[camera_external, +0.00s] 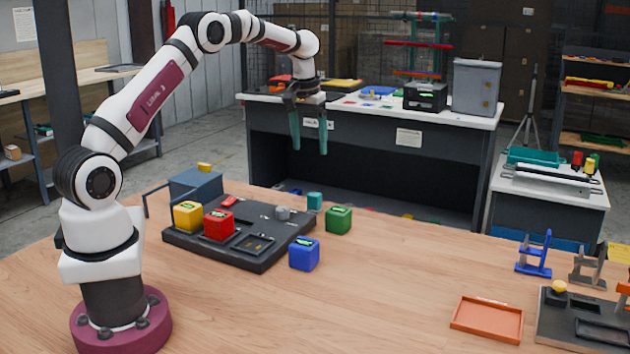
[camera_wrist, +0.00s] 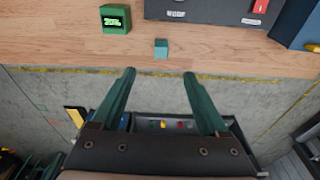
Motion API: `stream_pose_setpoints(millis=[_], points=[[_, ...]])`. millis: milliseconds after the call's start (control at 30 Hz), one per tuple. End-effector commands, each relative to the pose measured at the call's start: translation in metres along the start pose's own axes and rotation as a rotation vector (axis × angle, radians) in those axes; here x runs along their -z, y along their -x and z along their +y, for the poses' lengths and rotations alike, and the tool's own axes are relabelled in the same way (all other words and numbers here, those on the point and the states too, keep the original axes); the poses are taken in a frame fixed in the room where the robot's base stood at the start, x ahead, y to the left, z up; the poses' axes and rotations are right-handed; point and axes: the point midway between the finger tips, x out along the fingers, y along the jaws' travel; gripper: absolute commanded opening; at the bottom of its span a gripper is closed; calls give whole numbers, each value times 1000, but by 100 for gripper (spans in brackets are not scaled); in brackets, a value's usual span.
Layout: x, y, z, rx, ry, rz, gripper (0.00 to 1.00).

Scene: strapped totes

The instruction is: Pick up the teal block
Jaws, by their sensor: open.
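The teal block (camera_external: 315,201) is a small cube standing on the wooden table near its far edge, just behind the dark board and left of the green cube. It also shows in the wrist view (camera_wrist: 161,49) near the table edge, beyond my fingertips and between their lines. My gripper (camera_external: 309,150) is open and empty, with two green fingers pointing down, above and behind the teal block in the external view. In the wrist view my gripper (camera_wrist: 160,74) shows its fingers spread over the floor gap past the table edge.
A green cube (camera_external: 338,219) stands close to the teal block, and a blue cube (camera_external: 304,254) is nearer. The dark board (camera_external: 262,262) carries a red cube (camera_external: 219,225) and a yellow cube (camera_external: 187,215). An orange tray (camera_external: 487,320) lies at right; the table between is clear.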

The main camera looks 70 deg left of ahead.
Motion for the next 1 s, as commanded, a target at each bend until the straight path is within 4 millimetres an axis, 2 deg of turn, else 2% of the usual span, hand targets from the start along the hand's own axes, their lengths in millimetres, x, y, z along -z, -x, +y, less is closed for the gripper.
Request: stream_pose_setpoints(millis=[100, 400, 567, 700, 800, 1000], points=[[9, -20, -9, -3, 40, 4, 78], [9, -100, -8, -2, 36, 4, 78], [9, -121, -6, -3, 34, 5, 78], [6, -150, -3, -2, 33, 4, 78], [7, -164, -3, -2, 34, 6, 78], [8, -167, -3, -2, 34, 8, 78]])
